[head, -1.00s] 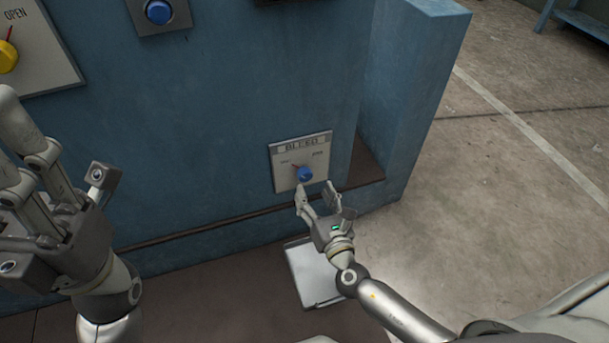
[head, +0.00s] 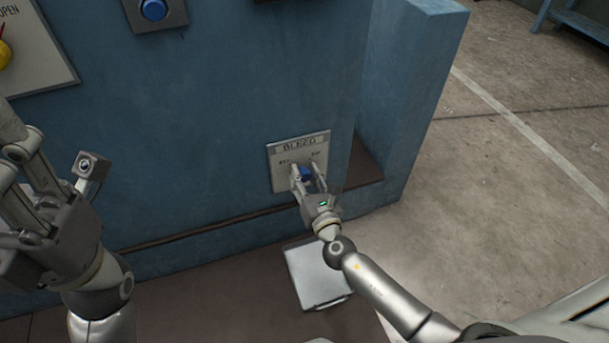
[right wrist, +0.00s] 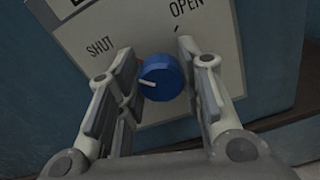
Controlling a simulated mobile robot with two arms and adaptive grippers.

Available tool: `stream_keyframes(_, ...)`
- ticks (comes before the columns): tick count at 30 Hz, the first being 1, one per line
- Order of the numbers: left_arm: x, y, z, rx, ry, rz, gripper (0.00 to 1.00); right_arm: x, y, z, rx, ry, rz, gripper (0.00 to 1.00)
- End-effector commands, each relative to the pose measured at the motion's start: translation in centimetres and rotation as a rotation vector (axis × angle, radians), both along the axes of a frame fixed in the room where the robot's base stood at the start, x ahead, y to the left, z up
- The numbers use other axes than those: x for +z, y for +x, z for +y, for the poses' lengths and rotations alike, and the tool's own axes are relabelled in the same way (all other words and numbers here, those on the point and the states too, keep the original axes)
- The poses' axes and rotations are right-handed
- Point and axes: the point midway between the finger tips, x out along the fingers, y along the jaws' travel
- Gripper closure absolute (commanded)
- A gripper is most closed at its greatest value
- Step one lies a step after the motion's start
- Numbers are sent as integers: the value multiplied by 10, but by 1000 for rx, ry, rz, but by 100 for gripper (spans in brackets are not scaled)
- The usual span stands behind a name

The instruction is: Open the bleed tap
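The bleed tap is a round blue knob (head: 305,174) on a pale plate (head: 283,182) marked BLEED, low on the blue wall. In the right wrist view the knob (right wrist: 161,78) lies between SHUT at the left and OPEN at the upper right. Its white mark points left, on the SHUT side. My right gripper (head: 307,170) is at the plate, its open fingers on either side of the knob. Narrow gaps seem to remain, though contact is hard to judge. My left gripper (head: 25,155) is raised at the left, away from the tap, its fingers partly cut off.
A yellow knob (head: 4,54) on another plate and a blue button (head: 154,9) are higher on the wall. A pale flat panel (head: 317,275) lies below the tap. A blue wall section (head: 410,95) juts out right of it. Open concrete floor (head: 510,200) lies further right.

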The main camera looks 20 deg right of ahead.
Motion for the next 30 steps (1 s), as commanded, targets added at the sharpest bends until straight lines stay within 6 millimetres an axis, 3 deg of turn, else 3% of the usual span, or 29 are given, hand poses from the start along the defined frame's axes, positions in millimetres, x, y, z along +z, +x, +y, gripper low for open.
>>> stream_keyframes(3, 0, 0, 0, 0, -1, 1, 60, 0, 0, 1, 2, 0, 0, 89)
stream_keyframes(14, -6, 3, -1, 2, 3, 10, 60, -1, 0, 1, 3, 59, 1, 89)
stream_keyframes(30, 6, -9, -2, 6, 5, -95, 60, -2, 0, 2, 3, 502, 15, 89)
